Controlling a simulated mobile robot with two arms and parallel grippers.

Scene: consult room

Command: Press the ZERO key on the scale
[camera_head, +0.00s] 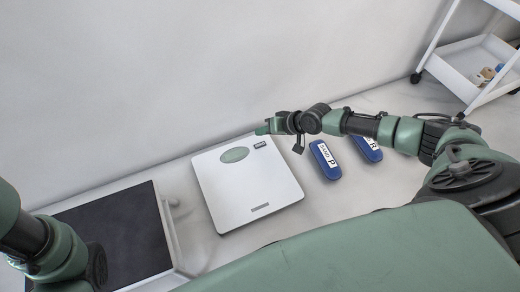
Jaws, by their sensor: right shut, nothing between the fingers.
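The scale (247,185) is a flat white square lying on the floor near the wall. It has a greenish oval display (235,154) by its far edge and a small dark key (260,145) to the right of that; its lettering is too small to read. A small grey marking shows near the scale's front edge. My right gripper (263,130) is shut and empty, its tip at the scale's far edge, just beyond the small key in the picture. I cannot tell its height or whether it touches anything. My left arm shows at the lower left; its gripper is out of view.
Two blue objects with white labels (325,160) (367,148) lie right of the scale, under my right arm. A black-topped platform (112,235) stands left of it. A white wheeled cart (455,70) is at the upper right. The wall closes off the back.

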